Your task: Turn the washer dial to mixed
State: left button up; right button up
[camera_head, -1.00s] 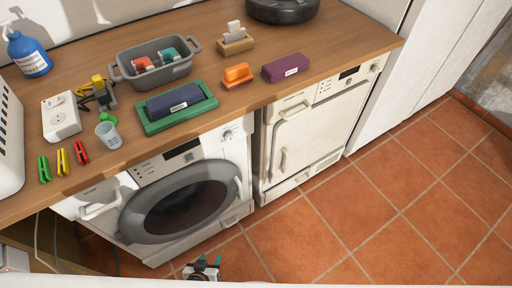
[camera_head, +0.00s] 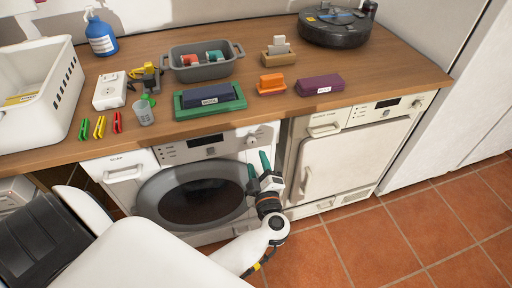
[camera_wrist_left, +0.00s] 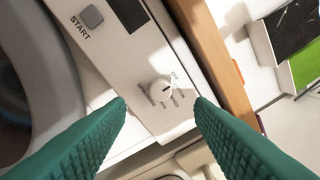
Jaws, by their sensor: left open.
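The washer (camera_head: 228,143) is the white front-loader under the left part of the counter, with a round grey-rimmed door. Its dial (camera_head: 256,136) is at the right end of the control panel. My left gripper (camera_head: 258,164) is open in front of the washer, a little below the dial. In the left wrist view its green fingers (camera_wrist_left: 160,108) are spread on either side of the dial, apart from it. My right gripper is not in view.
A START button (camera_wrist_left: 92,16) sits on the panel. A second white appliance (camera_head: 345,160) stands to the right, also with a panel knob. The wooden counter (camera_head: 180,115) overhangs above, holding a grey tub (camera_head: 205,71), boxes and clips. The tiled floor (camera_head: 440,215) at right is clear.

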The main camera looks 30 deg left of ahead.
aim_at(252, 144)
pick_arm(q)
jog(key=x, duration=0.6)
jog(key=shift+w+a, duration=0.35)
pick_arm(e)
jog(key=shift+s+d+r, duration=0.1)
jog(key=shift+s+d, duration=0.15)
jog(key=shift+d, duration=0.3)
